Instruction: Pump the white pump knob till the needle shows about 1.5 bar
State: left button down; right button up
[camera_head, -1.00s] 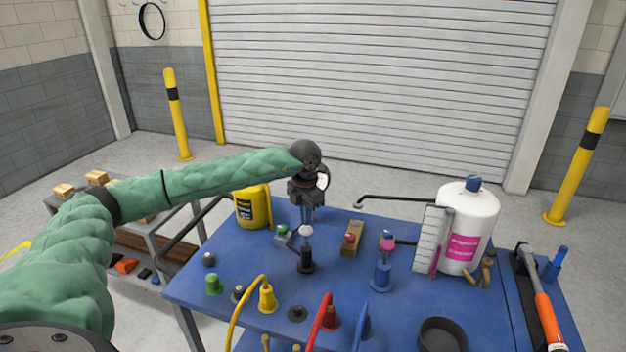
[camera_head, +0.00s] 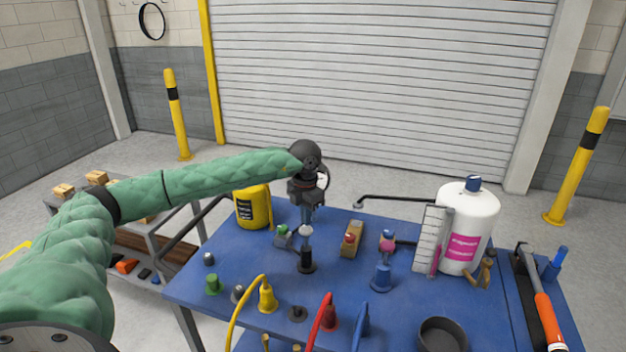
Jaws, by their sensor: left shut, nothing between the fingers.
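The white pump knob (camera_head: 306,231) tops an upright dark pump (camera_head: 306,262) near the middle of the blue table. My left gripper (camera_head: 307,221) points down right above the knob, with its fingers shut and nothing between them. The fingertips are at or just over the top of the knob; I cannot tell if they touch it. No gauge needle can be read in this view. A small white round part shows at the right side of the gripper; I cannot tell what it is. My right gripper is not in view.
The blue table (camera_head: 210,285) also holds a yellow canister (camera_head: 253,207), a green-topped part (camera_head: 282,231), a red-buttoned block (camera_head: 351,241), a blue stand (camera_head: 382,272), a white bottle (camera_head: 468,228) and a black bowl (camera_head: 442,336). Cables rise at the front. A hammer (camera_head: 545,312) lies at right.

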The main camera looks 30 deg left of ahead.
aim_at(306, 228)
pick_arm(q)
jog(key=shift+f, duration=0.1)
jog(key=shift+f+b, duration=2.35)
jog(key=shift+f, duration=0.5)
jog(key=shift+r, duration=0.4)
jog(key=shift+r+p, duration=0.65)
jog(key=shift+r, duration=1.4)
jog(key=shift+f, duration=0.1)
